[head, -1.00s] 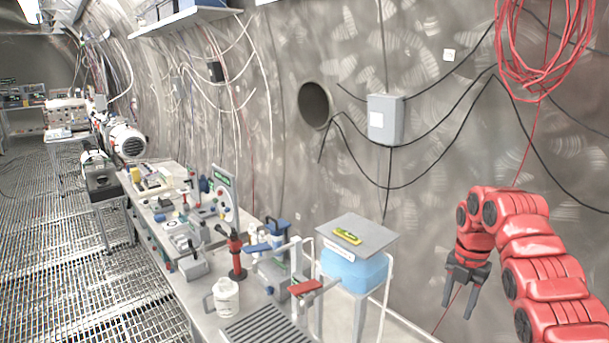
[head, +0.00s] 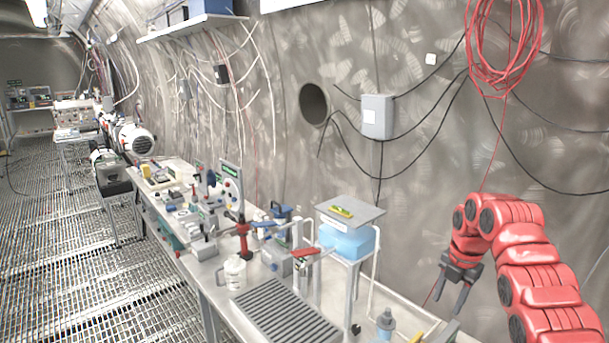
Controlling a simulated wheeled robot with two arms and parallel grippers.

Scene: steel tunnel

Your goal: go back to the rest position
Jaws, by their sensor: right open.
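My right gripper (head: 455,286) hangs from the red right arm at the right of the head view. Its two dark fingers point down and are apart, with nothing between them. It is in front of the tunnel wall, to the right of the small stand with the blue block. My left gripper is not in view.
A long metal bench (head: 212,276) runs along the wall, crowded with tools. On it are a white jug (head: 234,272), a red-handled valve (head: 306,253), a slotted plate (head: 285,309) and a grey-topped stand (head: 352,213). A grey bottle (head: 385,325) is at the bottom. The grated floor (head: 75,260) at left is clear.

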